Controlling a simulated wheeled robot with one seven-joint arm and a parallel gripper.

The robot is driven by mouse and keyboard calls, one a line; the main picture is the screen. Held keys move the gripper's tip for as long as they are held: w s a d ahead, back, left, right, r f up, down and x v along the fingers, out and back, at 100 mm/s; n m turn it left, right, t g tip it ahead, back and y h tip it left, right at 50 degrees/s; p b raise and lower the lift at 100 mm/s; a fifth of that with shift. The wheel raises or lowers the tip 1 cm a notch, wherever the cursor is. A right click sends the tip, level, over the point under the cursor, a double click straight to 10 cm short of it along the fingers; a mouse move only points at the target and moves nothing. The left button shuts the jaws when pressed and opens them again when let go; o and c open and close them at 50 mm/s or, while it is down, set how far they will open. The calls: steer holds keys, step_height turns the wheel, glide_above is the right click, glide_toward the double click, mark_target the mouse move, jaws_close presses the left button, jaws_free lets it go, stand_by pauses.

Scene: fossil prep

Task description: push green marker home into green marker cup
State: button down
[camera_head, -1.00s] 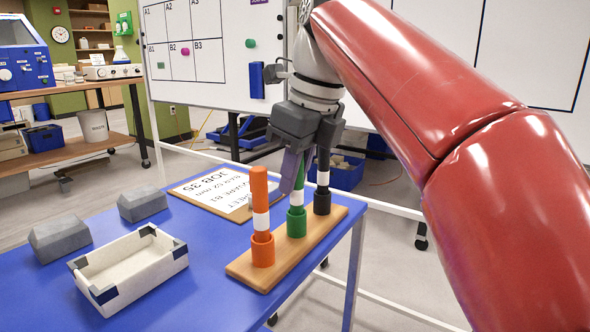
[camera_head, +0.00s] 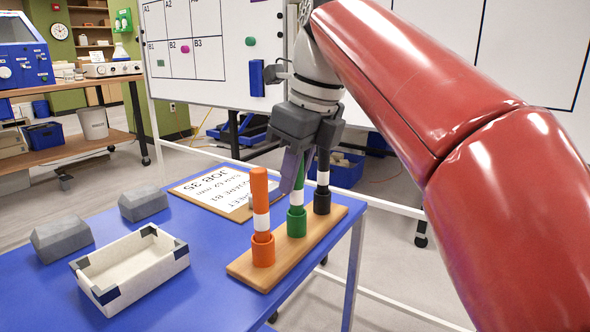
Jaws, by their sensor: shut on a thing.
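The green marker (camera_head: 298,197) stands upright with its lower end in the green marker cup (camera_head: 296,222), the middle cup on the wooden stand (camera_head: 275,262). A white band shows on the marker just above the cup. My gripper (camera_head: 299,172) points down and is shut on the upper part of the green marker. Its fingers partly hide the marker's top. How deep the marker sits in the cup cannot be seen.
An orange marker (camera_head: 260,187) stands in the orange cup in front, and a black marker (camera_head: 323,168) in the black cup behind, both close to my gripper. A job sheet (camera_head: 215,188), grey blocks (camera_head: 143,204) and a white tray (camera_head: 140,262) lie left on the blue table.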

steer(key=c, duration=1.3)
jaws_free()
step_height(320, 180, up, 6)
steer(key=p, duration=0.5)
steer(key=shift+f+p, duration=0.2)
steer(key=shift+p, duration=0.15)
steer(key=shift+r+b, duration=0.35)
steer(key=shift+r, duration=0.35)
